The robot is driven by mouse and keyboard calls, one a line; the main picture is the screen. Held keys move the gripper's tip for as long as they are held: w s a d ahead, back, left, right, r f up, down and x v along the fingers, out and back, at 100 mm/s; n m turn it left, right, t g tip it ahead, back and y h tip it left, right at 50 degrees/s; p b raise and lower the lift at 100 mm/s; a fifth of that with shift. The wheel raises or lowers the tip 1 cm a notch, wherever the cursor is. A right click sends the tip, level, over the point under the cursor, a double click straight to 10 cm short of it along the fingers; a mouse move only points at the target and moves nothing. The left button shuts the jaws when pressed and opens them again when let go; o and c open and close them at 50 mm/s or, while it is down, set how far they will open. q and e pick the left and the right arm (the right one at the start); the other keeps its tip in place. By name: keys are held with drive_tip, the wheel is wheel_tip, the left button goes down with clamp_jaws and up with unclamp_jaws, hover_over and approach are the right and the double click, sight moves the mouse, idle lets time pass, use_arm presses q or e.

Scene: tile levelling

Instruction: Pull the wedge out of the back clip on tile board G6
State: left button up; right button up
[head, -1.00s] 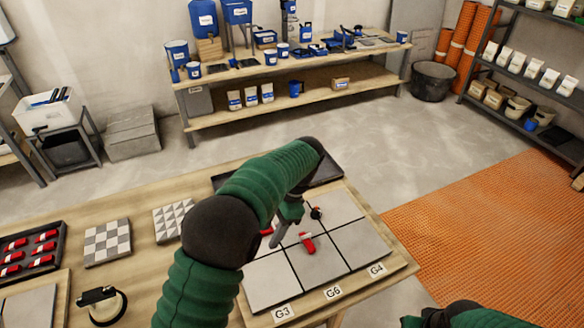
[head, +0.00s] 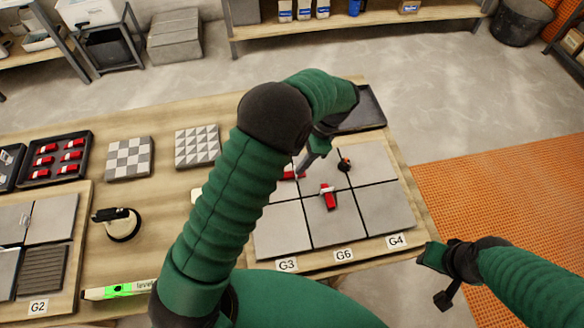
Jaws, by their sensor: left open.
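The tile board (head: 388,243) carries grey tiles and labels G3, G6 and G4 along its front edge. A red wedge (head: 329,200) sits in a white clip (head: 327,188) on the joint near the middle of the board. A second red wedge (head: 290,176) lies farther back and left, partly covered by my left gripper. My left gripper (head: 303,168) is open, pointing down over the back left tiles; whether it touches that wedge cannot be told. My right gripper (head: 440,279) is off the board's front right corner; its jaws are unclear.
A dark tray (head: 366,112) lies behind the board. A suction cup (head: 117,224), a level (head: 117,290) and a tray of red wedges (head: 58,157) are on the left.

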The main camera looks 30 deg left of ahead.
sight(287, 174)
use_arm(q)
drive_tip(key=x, duration=0.6)
drive_tip(key=shift+s+a, duration=0.25)
drive_tip(key=shift+a, duration=0.15)
drive_tip(key=shift+f, duration=0.3)
drive_tip(key=shift+w+d, duration=0.1)
drive_tip(key=shift+c, duration=0.2)
drive_tip(key=shift+c, duration=1.3)
clamp_jaws()
